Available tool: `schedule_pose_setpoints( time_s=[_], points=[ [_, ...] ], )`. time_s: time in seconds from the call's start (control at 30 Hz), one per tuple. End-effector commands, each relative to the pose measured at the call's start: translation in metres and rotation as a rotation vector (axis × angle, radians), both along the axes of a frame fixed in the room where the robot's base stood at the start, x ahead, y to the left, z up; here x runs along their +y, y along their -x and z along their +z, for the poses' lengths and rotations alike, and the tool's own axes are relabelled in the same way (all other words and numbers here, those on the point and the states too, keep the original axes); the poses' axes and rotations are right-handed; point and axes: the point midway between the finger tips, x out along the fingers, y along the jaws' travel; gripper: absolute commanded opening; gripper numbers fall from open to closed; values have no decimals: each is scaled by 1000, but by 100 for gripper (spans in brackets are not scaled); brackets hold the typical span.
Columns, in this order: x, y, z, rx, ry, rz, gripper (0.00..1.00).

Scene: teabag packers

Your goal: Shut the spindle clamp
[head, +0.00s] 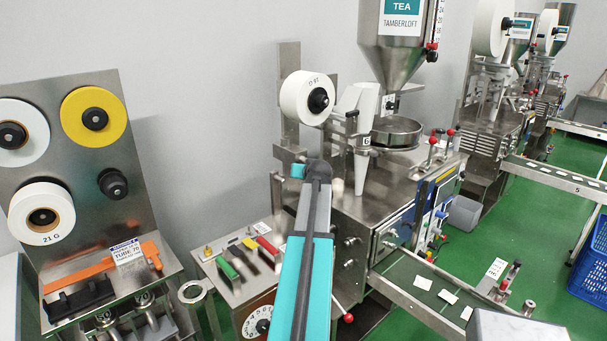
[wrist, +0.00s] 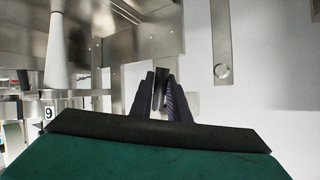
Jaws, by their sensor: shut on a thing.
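The white reel (head: 305,98) sits on its spindle with a black hub (head: 318,100) on the near tea packer. My gripper (head: 318,168) is below this reel, in front of the machine's steel post; my arm hides most of its fingers in the head view. In the wrist view my gripper (wrist: 159,98) has its dark fingers close together on a narrow dark lever (wrist: 160,82). The lever stands out between the fingertips, near a steel plate. I cannot tell for sure that it is the spindle clamp, or how far it is turned.
A white forming tube (head: 362,150) is just right of my gripper; it also shows in the wrist view (wrist: 58,55). A steel hopper (head: 395,45) is above right. A reel stand (head: 75,150) is at left. A conveyor (head: 420,290) runs at lower right.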

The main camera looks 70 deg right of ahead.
Motion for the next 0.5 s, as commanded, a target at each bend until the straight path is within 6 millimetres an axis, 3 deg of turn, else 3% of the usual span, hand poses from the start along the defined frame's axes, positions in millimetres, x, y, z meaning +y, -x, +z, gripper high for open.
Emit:
schedule_pose_setpoints(
  time_s=[0.1, 0.13, 0.2, 0.5],
  points=[
    [0, -1, 2, -3, 4, -1, 0],
    [0, -1, 2, -3, 4, -1, 20],
    [0, -2, 2, -2, 3, -1, 32],
    [1, -3, 1, 0, 4, 2, 34]
  ],
)
